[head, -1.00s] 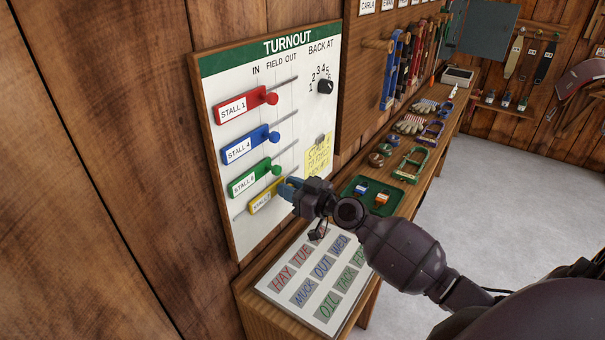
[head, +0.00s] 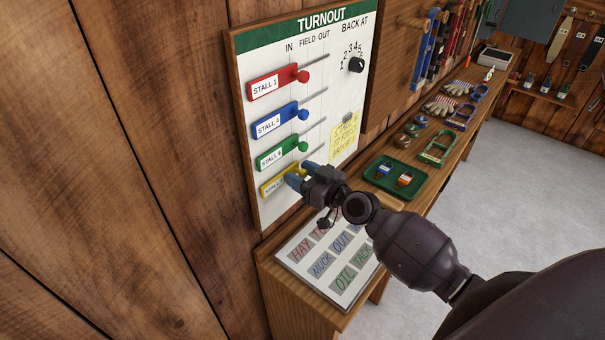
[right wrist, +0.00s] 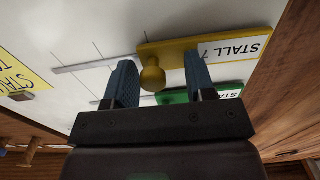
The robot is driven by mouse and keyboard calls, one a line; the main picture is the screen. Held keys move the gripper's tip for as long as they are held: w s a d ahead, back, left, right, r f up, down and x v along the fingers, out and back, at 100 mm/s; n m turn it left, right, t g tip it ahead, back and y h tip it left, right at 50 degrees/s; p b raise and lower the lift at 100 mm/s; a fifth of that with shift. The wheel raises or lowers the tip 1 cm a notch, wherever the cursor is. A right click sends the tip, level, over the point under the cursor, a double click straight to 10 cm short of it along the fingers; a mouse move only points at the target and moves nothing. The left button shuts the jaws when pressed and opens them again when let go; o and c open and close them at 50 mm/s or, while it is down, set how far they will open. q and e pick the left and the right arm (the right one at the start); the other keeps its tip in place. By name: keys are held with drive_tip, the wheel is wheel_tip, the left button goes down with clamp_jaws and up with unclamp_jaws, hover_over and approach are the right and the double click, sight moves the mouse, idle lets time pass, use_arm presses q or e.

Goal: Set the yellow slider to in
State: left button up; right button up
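The yellow slider (head: 273,185) is the lowest on the TURNOUT board (head: 352,105). Its plate sits at the left, roughly in line with the plates above, under the IN side. My right gripper (head: 301,174) is at its right part and hides its knob in the head view. In the right wrist view, the yellow slider (right wrist: 178,49) shows its round knob between the two blue fingertips of my right gripper (right wrist: 160,82). The fingers are apart, with visible gaps beside the knob. My left gripper is not in view.
The green slider (head: 276,154), blue slider (head: 274,122) and red slider (head: 273,84) are above the yellow one. A dial (head: 356,65) and yellow note (head: 344,138) are at the right. A bench below holds a lettered board (head: 313,262) and green tray (head: 393,177).

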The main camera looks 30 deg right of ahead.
drive_tip(key=shift+d, duration=0.1)
drive_tip(key=b+v, duration=0.2)
drive_tip(key=v, duration=0.8)
drive_tip(key=shift+s, duration=0.4)
drive_tip(key=shift+d, duration=0.1)
